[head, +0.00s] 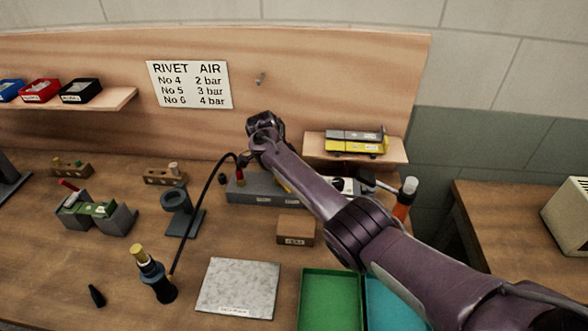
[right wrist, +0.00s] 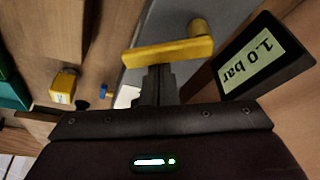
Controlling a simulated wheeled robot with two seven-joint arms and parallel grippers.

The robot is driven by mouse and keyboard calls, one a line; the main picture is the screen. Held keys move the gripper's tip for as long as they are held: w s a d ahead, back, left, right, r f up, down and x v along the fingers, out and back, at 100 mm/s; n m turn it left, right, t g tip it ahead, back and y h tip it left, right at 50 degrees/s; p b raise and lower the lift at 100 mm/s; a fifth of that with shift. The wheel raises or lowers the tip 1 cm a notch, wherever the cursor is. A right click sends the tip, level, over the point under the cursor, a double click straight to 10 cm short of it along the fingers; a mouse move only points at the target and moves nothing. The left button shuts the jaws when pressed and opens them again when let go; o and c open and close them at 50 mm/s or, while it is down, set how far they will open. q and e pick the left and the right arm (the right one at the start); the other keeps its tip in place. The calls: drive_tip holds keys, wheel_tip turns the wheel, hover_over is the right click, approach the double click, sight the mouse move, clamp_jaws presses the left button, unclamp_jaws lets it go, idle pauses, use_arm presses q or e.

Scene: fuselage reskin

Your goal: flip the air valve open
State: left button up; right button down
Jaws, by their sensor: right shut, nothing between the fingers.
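The air valve's yellow lever (right wrist: 168,53) lies crosswise in the right wrist view, with a round yellow pivot (right wrist: 199,28) near its right end. My right gripper (right wrist: 157,80) is shut and empty, its fingertips right at the lever's near edge; I cannot tell whether they touch. A display (right wrist: 258,65) beside the lever reads 1.0 bar. In the head view my right arm (head: 310,185) crosses over the grey air unit (head: 262,190) and hides most of the lever and the gripper's fingers. My left gripper is not in view.
A black hose (head: 207,185) arches from the unit to the rivet tool (head: 153,275). A small brown block (head: 296,229), a pale plate (head: 237,289) and a green tray (head: 331,300) lie in front. A shelf (head: 318,150) with yellow and grey items is behind the arm.

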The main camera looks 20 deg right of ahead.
drive_tip(key=shift+s+a+m, duration=0.1)
drive_tip(key=shift+a+m, duration=0.45)
drive_tip(key=shift+m, duration=0.25)
drive_tip(key=shift+d, duration=0.1)
drive_tip(key=shift+s+r+p, duration=0.1)
drive_tip(key=shift+s+p, duration=0.2)
drive_tip(key=shift+p, duration=0.45)
drive_tip(key=shift+s+a+p, duration=0.2)
drive_tip(key=shift+s+p, duration=0.25)
drive_tip(key=shift+p, duration=0.6)
